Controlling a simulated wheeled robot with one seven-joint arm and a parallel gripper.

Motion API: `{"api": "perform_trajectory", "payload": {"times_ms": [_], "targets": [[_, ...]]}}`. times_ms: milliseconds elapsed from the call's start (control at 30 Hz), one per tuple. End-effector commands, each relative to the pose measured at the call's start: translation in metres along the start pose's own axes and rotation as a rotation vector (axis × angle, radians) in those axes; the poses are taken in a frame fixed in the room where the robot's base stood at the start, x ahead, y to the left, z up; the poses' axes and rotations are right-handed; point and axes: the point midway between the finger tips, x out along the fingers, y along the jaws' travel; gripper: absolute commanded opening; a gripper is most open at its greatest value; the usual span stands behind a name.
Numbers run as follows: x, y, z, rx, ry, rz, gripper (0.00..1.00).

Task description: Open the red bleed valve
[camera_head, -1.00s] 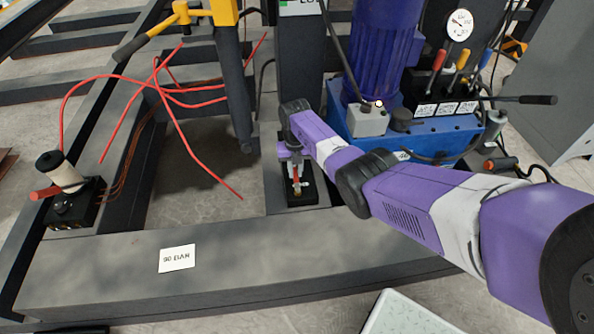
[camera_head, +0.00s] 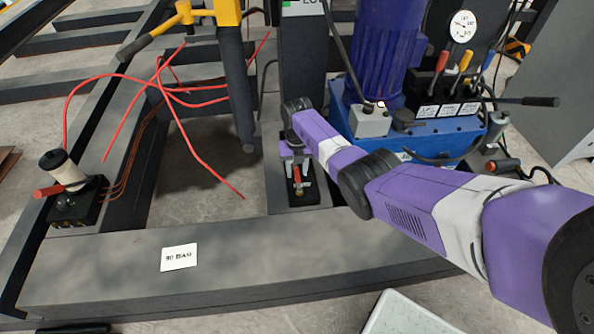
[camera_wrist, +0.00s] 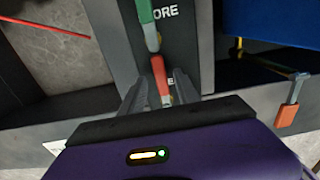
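The red bleed valve lever (camera_wrist: 160,76) shows in the wrist view, beside a label that is mostly hidden. Brass shows at its lower end. In the head view the red lever (camera_head: 306,169) stands on a small black block (camera_head: 302,199), partly covered by my gripper. My gripper (camera_wrist: 160,80) has its two grey fingers apart, one on each side of the red lever. Narrow gaps seem to show; contact is not clear. A green lever (camera_wrist: 146,22) lies just beyond the red one, by lettering ending in "ORE".
An orange-red lever (camera_wrist: 289,111) hangs at the right in the wrist view. A blue pump unit (camera_head: 428,140) with coloured levers and a gauge (camera_head: 462,27) stands right of the valve. A black block (camera_head: 76,207) with red hose is at left. A label plate (camera_head: 179,257) lies on the front beam.

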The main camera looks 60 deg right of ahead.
Motion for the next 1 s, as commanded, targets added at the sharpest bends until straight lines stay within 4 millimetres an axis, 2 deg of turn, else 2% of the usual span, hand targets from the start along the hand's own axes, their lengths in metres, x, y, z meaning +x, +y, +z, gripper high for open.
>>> {"api": "perform_trajectory", "payload": {"times_ms": [200,400,567,1000], "targets": [[-0.04,0.0,0.001,0.0,-0.002,0.0,0.38],[-0.064,0.0,0.0,-0.001,0.0,0.0,0.38],[-0.071,0.0,0.0,-0.001,0.0,0.0,0.38],[-0.071,0.0,0.0,-0.001,0.001,0.0,0.38]]}}
